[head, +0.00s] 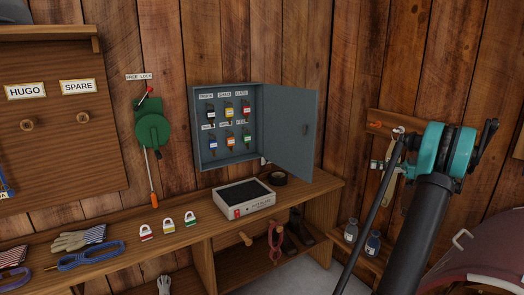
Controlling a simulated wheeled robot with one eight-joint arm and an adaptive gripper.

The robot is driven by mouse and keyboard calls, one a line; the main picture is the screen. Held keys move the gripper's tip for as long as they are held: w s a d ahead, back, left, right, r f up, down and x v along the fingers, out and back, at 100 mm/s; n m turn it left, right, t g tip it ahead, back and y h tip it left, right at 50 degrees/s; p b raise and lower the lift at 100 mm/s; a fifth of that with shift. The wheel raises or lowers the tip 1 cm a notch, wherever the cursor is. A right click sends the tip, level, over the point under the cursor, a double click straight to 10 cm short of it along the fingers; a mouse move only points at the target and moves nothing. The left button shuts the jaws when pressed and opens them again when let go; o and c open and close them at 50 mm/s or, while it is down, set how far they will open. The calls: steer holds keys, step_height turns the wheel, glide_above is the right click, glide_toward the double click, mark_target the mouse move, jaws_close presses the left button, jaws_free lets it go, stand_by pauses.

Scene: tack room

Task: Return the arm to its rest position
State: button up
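My arm stands at the right of the head view as a dark link rising to teal joints. My gripper (486,142) seems to be the dark part at the upper right end of the arm, in front of the plank wall. Its fingers are seen side-on and small, so I cannot tell whether they are open or shut. I see nothing clearly held in it. The arm hides part of the wall and a wooden rack (386,124) behind it.
A grey key cabinet (198,130) hangs with its door (291,135) swung open. A dark red rounded object (490,255) stands close at lower right.

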steer(key=s+a+f+m+g+h, duration=0.1)
steer(key=s+a+f+m+h, duration=0.15)
steer(key=a, duration=0.55)
steer(key=s+a+f+m+g+h, duration=0.1)
steer(key=s+a+f+m+h, duration=0.2)
steer(key=a, duration=0.6)
steer(key=s+a+f+m+g+h, duration=0.15)
steer(key=s+a, duration=0.25)
steer(key=a, duration=0.4)
steer(key=s+a+f+m+h, duration=0.1)
steer(key=s+f+m+h, duration=0.2)
steer(key=s+f, duration=0.4)
steer(key=s+a+f+m+h, duration=0.2)
steer(key=s+f+h, duration=0.4)
steer(key=s, duration=1.2)
steer(key=shift+s+a+f+m+t+h, duration=0.25)
steer(key=shift+a+f+m+t+h, duration=0.1)
steer(key=shift+f+m, duration=0.2)
